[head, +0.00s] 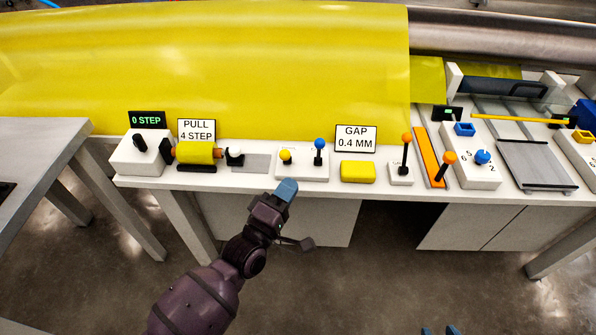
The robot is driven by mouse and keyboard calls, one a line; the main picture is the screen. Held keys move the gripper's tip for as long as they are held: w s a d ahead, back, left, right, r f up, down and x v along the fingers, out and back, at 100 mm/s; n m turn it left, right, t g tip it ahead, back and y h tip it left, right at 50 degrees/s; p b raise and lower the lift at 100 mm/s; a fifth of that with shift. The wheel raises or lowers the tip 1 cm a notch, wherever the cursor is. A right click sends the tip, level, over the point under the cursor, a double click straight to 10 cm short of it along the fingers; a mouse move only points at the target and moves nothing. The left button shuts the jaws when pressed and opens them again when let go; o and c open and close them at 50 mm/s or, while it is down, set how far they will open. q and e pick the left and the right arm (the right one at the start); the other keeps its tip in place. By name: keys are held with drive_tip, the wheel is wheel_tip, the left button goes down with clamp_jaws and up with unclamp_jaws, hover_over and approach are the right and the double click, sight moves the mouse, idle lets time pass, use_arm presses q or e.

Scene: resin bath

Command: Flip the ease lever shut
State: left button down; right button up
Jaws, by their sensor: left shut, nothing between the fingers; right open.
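No label names the ease lever, so I cannot tell which lever it is. A white plate (316,171) on the bench carries a short yellow-knobbed lever (285,157) and an upright blue-knobbed lever (319,146). Further right stand an upright orange-knobbed lever (406,141) and a tilted orange-knobbed lever (449,159). My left gripper (287,190) is shut and empty, its blue fingertips just in front of the white plate's near edge. Only the two blue fingertips of my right gripper (439,331) show, apart, at the bottom edge, far from the levers.
A yellow sheet (220,70) spans the back. A yellow roller (195,152), a yellow block (358,171) and a sign reading GAP 0.4 MM (356,138) stand along the bench. A blue-knobbed box (478,175) is at right. A grey table (35,150) is at left. Floor in front is clear.

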use_arm(q)
drive_tip(key=shift+r+v, duration=0.1)
drive_tip(key=shift+v, duration=0.85)
drive_tip(key=shift+r+v, duration=0.15)
drive_tip(key=shift+v, duration=0.8)
use_arm(e)
drive_tip(key=shift+w, duration=0.15)
